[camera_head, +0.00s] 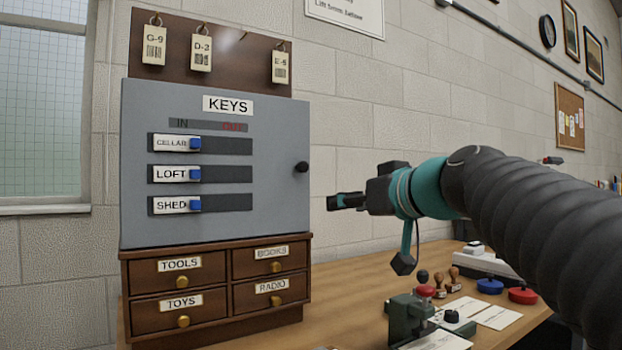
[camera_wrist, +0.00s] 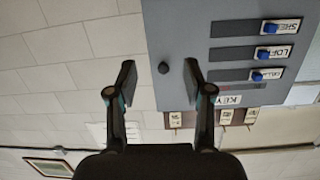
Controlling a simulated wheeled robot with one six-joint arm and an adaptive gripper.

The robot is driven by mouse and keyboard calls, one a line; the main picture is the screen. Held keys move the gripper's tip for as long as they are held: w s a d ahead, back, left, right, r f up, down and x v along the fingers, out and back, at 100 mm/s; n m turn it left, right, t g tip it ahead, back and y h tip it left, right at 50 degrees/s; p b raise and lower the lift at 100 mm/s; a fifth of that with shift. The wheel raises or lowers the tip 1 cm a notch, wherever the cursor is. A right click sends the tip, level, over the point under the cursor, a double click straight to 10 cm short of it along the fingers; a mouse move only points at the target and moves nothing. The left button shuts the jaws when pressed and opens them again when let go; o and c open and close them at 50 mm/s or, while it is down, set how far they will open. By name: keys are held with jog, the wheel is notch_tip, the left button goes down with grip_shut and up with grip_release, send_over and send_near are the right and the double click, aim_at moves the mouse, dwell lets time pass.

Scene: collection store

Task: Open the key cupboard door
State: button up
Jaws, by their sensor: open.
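The key cupboard door (camera_head: 272,215) is a grey panel labelled KEYS, and it looks shut. Its round black knob (camera_head: 301,167) is near the right edge. Three slider rows marked CELLAR, LOFT and SHED have blue tabs at the left, under IN. My gripper (camera_head: 331,202) is right of the door and appears a little lower than the knob, apart from it. In the wrist view, upside down, my open gripper (camera_wrist: 159,82) has its fingers on either side of the knob (camera_wrist: 163,68) in the picture, with nothing held. The door (camera_wrist: 222,78) fills the right of that view.
The desk (camera_head: 352,283) holds a green stamping device (camera_head: 404,318), stamps, a blue lid (camera_head: 489,286) and a red lid (camera_head: 523,295).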

aim_at(305, 167)
notch_tip(305, 167, up, 6)
jog(key=w+n+t+y, duration=0.1)
jog(key=w+y, duration=0.1)
jog(key=w, duration=0.1)
jog(key=p+x, duration=0.2)
jog(key=x, duration=0.4)
jog(key=p+x, duration=0.1)
jog(key=x, duration=0.6)
jog(key=shift+a+r+p, duration=0.15)
jog(key=shift+a+p, duration=0.2)
jog(key=shift+a, duration=0.05)
jog(key=shift+c, duration=0.2)
grip_shut()
